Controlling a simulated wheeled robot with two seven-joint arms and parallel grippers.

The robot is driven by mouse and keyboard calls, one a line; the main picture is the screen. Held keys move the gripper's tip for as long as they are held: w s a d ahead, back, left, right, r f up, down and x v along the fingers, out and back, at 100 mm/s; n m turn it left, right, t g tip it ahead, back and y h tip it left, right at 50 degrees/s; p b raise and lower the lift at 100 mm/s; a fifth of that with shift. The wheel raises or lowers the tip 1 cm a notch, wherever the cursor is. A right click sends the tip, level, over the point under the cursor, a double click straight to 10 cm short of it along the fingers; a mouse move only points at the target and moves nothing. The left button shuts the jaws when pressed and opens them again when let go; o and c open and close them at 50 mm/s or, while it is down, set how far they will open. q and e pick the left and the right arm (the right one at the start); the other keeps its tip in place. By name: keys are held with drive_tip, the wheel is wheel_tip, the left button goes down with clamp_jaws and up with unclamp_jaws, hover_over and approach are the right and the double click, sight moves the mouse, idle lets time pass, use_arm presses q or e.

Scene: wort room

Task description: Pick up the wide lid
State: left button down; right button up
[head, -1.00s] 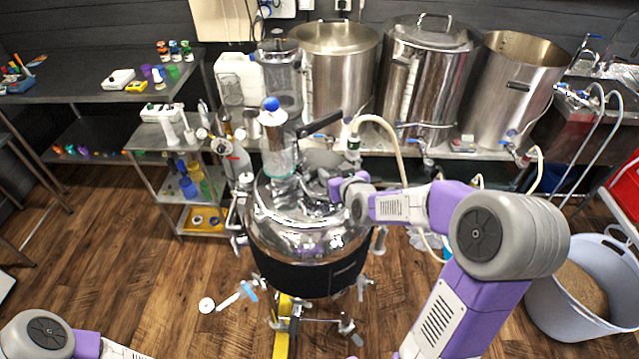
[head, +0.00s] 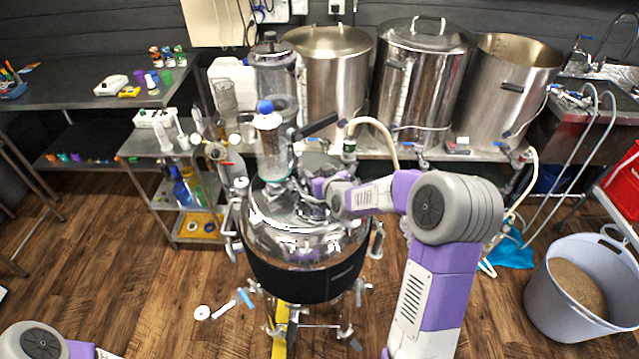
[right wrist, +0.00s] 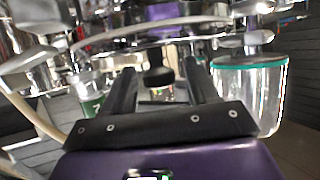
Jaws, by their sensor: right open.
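A broad, shiny steel domed lid (head: 285,232) tops the steel tank with the black band in the middle of the head view. I cannot tell for sure that this is the wide lid. My right gripper (head: 315,186) is above the tank's top, among its fittings and partly hidden by my arm. In the right wrist view its two black fingers (right wrist: 160,85) are apart, with a black knob (right wrist: 158,75) showing between them and beyond; contact is not visible. My left gripper is out of view; only part of my left arm shows at bottom left.
A clear cylinder with a blue ball (head: 270,145) stands upright on the tank, left of my right gripper. Steel kettles (head: 420,85) stand behind, with a pale hose (head: 378,125) before them. A grey bucket (head: 560,315) is at right. The wood floor at left is mostly clear.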

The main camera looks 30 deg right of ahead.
clamp_jaws()
drive_tip(key=shift+r, duration=0.1)
